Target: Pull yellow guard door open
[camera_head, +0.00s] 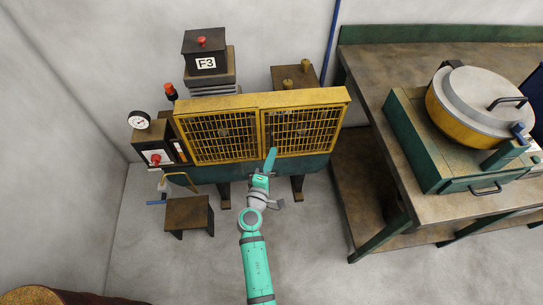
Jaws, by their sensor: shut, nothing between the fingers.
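The yellow guard (218,138) has barred panels across the front of the drilling machine. Its right barred panel (303,131) meets the left one near the middle, and both look closed. A dark vertical piece, perhaps a handle, shows near the inner edge of the right panel. My gripper (271,158) is at the lower middle of the guard, overlapping the bottom edge near the seam. Its fingers look shut and empty. I cannot tell whether they touch the guard. My teal arm reaches up from the bottom of the picture.
A control box with a gauge (139,120) and red button stands left of the guard. A small dark stool (188,214) is at the lower left. A workbench (398,72) with a yellow drum machine (470,103) fills the right.

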